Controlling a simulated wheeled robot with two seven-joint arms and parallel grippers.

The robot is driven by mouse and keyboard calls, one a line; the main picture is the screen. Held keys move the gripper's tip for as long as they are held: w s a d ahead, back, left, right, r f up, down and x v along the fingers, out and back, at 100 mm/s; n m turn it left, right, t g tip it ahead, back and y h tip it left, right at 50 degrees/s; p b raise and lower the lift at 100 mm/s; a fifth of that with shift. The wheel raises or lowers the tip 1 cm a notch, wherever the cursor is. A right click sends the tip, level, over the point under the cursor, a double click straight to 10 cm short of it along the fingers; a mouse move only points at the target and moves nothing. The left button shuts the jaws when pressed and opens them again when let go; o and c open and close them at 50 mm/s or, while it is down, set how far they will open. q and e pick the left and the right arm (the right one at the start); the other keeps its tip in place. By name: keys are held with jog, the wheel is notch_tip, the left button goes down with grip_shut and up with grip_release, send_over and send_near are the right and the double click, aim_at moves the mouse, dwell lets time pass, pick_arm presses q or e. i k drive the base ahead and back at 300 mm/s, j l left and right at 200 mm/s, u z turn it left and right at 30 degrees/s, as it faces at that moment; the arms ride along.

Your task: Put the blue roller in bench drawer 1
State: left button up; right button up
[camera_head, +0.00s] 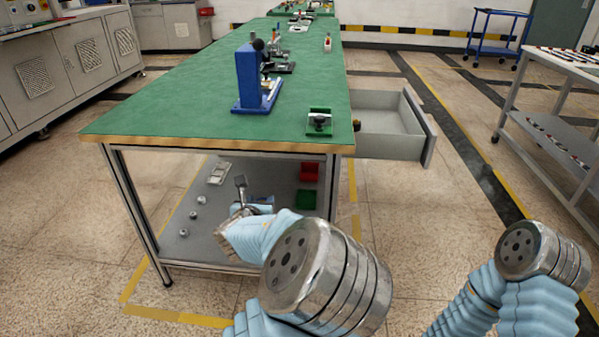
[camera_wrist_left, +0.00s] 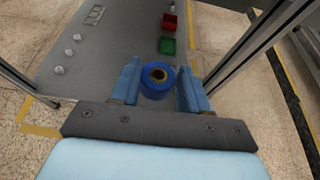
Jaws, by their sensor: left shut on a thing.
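The blue roller (camera_wrist_left: 157,90), a short blue cylinder with a tan core and dark hole, sits between the two blue fingers of my left gripper (camera_wrist_left: 160,84) in the left wrist view. The gripper is shut on it. In the head view this gripper (camera_head: 252,197) is low, in front of the bench's lower shelf, and the roller is hard to make out. No drawer number is legible. My right gripper is out of view.
The lower shelf (camera_head: 185,243) carries a red bin (camera_head: 310,172), a green bin (camera_head: 306,199) and several small metal parts. A blue press (camera_head: 250,80) and a green fixture (camera_head: 319,122) stand on the bench top. A grey cart (camera_head: 560,80) is at right; floor lies between.

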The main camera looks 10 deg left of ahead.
aim_at(386, 127)
jog(key=i+l+u, duration=0.2)
jog(key=l, duration=0.45)
jog(key=i+l+u, duration=0.1)
jog(key=l+u, duration=0.15)
jog(key=l, duration=0.35)
jog(key=l+u, duration=0.2)
jog(key=l, duration=0.5)
